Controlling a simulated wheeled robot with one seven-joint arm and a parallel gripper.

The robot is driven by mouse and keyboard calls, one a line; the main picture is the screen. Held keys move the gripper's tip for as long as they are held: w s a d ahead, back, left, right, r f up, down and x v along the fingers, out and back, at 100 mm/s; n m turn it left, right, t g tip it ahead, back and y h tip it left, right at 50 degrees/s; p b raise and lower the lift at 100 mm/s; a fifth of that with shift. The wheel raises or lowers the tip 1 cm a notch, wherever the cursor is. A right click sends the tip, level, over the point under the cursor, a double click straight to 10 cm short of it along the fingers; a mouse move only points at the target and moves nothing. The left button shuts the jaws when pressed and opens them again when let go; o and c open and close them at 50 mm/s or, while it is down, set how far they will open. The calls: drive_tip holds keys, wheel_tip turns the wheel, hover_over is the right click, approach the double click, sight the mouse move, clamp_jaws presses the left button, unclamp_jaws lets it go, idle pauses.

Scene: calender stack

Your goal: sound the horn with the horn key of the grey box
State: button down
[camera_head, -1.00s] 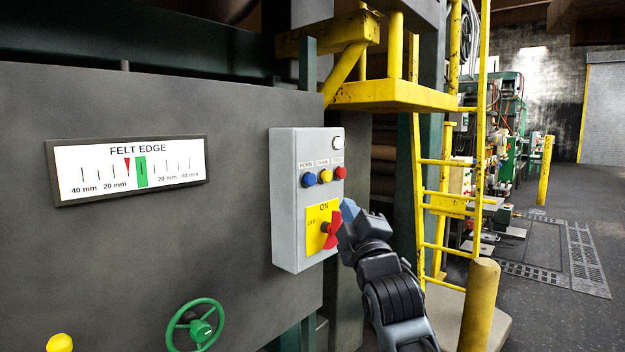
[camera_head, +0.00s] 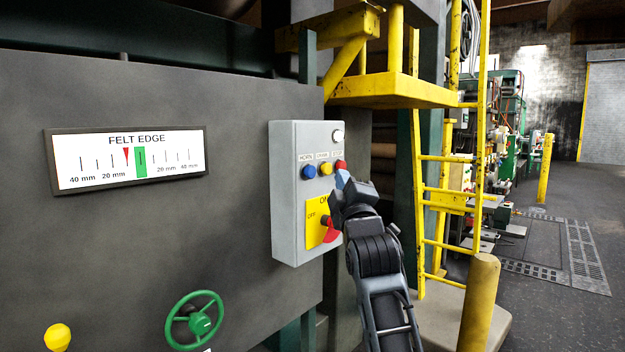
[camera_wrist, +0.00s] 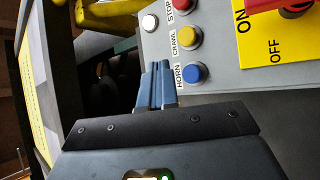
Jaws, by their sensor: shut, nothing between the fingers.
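The grey box (camera_head: 291,229) is fixed to the right end of the grey panel. Its blue horn key (camera_head: 308,172) is the left one of three keys, and it also shows in the wrist view (camera_wrist: 195,73), labelled HORN.
The yellow crawl key (camera_head: 325,169) sits between horn and stop. Below is a red rotary switch (camera_head: 331,232) on a yellow plate, partly hidden by my gripper. A white lamp (camera_head: 338,136) is above. A green handwheel (camera_head: 193,321) and a yellow ladder (camera_head: 430,200) flank the box.

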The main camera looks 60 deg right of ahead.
sight(310, 172)
drive_tip(key=shift+w+d+b, duration=0.2)
drive_tip(key=shift+w+b, duration=0.05)
drive_tip(key=shift+w, duration=0.55)
drive_tip(key=shift+w+d+b, duration=0.15)
drive_tip(key=shift+w+b, duration=0.05)
drive_tip(key=shift+w, duration=0.6)
drive_tip(key=shift+w+d+b, duration=0.2)
drive_tip(key=shift+w+b, duration=0.05)
drive_tip(key=shift+w, duration=0.55)
drive_tip(key=shift+w, duration=0.15)
drive_tip(key=shift+w+d, duration=0.1)
drive_tip(key=shift+w, duration=0.15)
drive_tip(key=shift+w+d, duration=0.1)
drive_tip(key=shift+w, duration=0.4)
idle(0.9)
drive_tip(key=shift+s, duration=0.1)
drive_tip(key=shift+s+a+p, duration=0.2)
drive_tip(key=shift+s+p, duration=0.25)
drive_tip(key=shift+s, duration=0.35)
